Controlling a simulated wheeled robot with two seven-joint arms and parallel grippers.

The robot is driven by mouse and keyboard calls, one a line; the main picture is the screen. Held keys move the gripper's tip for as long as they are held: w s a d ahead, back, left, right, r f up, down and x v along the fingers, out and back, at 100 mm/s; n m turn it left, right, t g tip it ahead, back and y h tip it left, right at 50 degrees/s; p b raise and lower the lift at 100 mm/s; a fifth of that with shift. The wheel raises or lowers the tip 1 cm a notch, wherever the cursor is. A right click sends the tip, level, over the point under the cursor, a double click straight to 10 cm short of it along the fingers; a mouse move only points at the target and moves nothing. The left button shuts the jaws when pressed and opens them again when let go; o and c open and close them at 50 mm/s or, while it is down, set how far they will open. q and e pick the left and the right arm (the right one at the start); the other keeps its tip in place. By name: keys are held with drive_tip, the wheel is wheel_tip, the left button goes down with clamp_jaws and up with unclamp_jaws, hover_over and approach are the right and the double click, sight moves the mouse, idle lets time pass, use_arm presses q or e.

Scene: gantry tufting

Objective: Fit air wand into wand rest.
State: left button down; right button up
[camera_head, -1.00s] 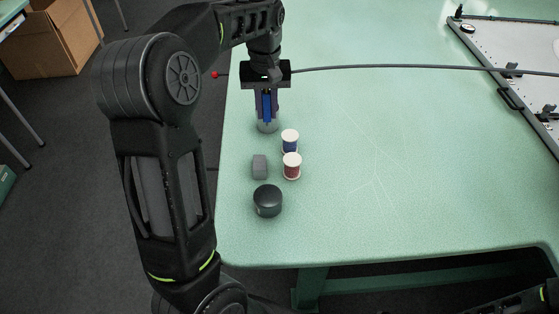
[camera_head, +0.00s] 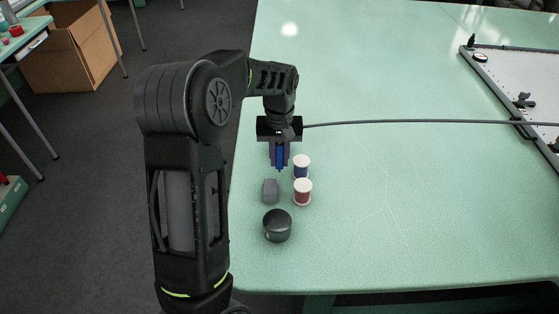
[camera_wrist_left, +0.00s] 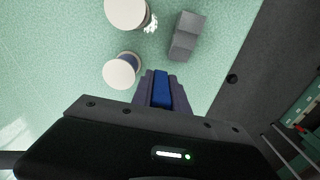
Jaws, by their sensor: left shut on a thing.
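My left gripper (camera_head: 280,168) points down over the left part of the green table, just behind the thread spools. It is shut on a blue piece (camera_head: 279,157), which I take to be the air wand; the blue also shows between the fingers in the left wrist view (camera_wrist_left: 161,90). A thin dark rod or hose (camera_head: 400,122) runs right from beside the gripper's body. I cannot pick out the wand rest for certain. The spot under and behind the gripper is hidden. My right gripper is out of view.
A blue spool (camera_head: 301,167), a red spool (camera_head: 303,193), a grey block (camera_head: 270,190) and a dark round pot (camera_head: 277,226) stand close in front of the gripper. A framed board (camera_head: 515,85) lies far right.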

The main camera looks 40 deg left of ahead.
use_arm(q)
drive_tip(key=shift+f, duration=0.85)
drive_tip(key=shift+f, duration=0.15)
drive_tip(key=c, duration=1.3)
unclamp_jaws()
wheel_tip(320, 180, up, 12)
drive_tip(key=shift+r, duration=0.2)
drive_tip(key=shift+o, duration=0.5)
